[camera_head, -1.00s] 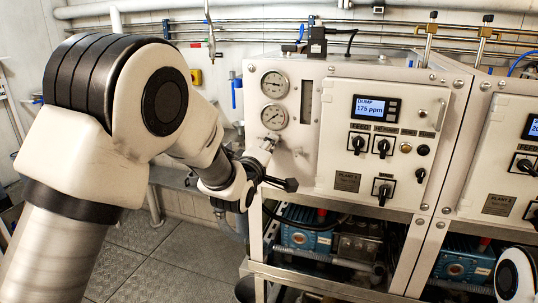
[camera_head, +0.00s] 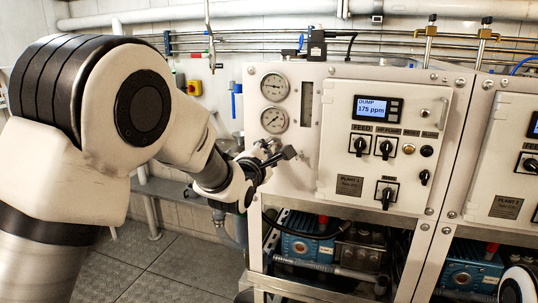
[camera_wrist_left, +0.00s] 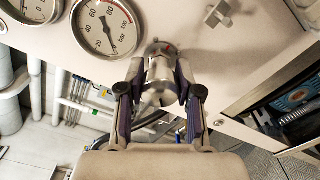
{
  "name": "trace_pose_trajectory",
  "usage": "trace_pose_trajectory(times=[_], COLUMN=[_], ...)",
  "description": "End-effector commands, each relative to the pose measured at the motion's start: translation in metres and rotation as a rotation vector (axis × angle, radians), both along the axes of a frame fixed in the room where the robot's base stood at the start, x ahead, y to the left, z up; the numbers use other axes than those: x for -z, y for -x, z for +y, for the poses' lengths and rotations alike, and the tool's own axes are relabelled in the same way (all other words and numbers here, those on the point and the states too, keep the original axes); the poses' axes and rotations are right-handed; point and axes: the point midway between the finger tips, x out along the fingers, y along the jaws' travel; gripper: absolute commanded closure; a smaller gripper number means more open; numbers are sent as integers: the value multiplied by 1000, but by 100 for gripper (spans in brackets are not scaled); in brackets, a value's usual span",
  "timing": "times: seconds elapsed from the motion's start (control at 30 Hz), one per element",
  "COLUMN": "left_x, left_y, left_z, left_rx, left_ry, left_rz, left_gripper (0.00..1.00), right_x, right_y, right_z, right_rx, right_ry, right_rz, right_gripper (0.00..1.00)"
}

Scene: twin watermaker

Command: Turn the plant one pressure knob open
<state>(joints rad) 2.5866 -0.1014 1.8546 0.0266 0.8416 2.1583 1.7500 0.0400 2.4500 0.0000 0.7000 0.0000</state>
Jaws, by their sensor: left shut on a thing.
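The plant one panel (camera_head: 340,215) is a white cabinet front with a lit display reading DUMP 175 ppm. The pressure knob (camera_wrist_left: 160,68) is a silver cylinder below the round pressure gauges, close up in the left wrist view. My left gripper (camera_head: 268,152) is at the knob, below the lower gauge (camera_head: 274,120). In the left wrist view its two fingers (camera_wrist_left: 160,82) stand on either side of the knob and are shut on it. In the head view the gripper mostly hides the knob.
Black switches (camera_head: 386,148) sit on the panel right of the gauges. The plant two cabinet (camera_head: 508,175) stands at the right. Blue pumps (camera_head: 305,240) sit in the frame below. Pipes run along the wall above. The floor (camera_head: 165,265) at lower left is clear.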

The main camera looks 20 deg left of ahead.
Motion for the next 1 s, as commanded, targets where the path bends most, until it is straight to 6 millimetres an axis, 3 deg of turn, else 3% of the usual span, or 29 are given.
trace_pose_trajectory(times=[0.7, 0.73, 0.77, 0.8, 1.0], left_x=[3, 3, 3, 3, 2], left_y=[0, 0, 0, 0, 0], left_z=[0, 0, 0, 0, 0], left_rx=[0, 0, 0, -1, 0], left_ry=[87, 87, 87, 87, 86], left_rz=[10, 10, 10, 9, 7], left_gripper=[100, 55, 44, 39, 39], right_x=[3, 3, 3, 3, 3], right_y=[0, 0, 0, 0, 0], right_z=[0, 0, 0, 0, 0], right_rx=[0, 0, 0, 0, 0], right_ry=[0, 0, 0, 0, 0], right_rz=[0, 0, 0, 0, 0], right_gripper=[60, 60, 60, 60, 60])
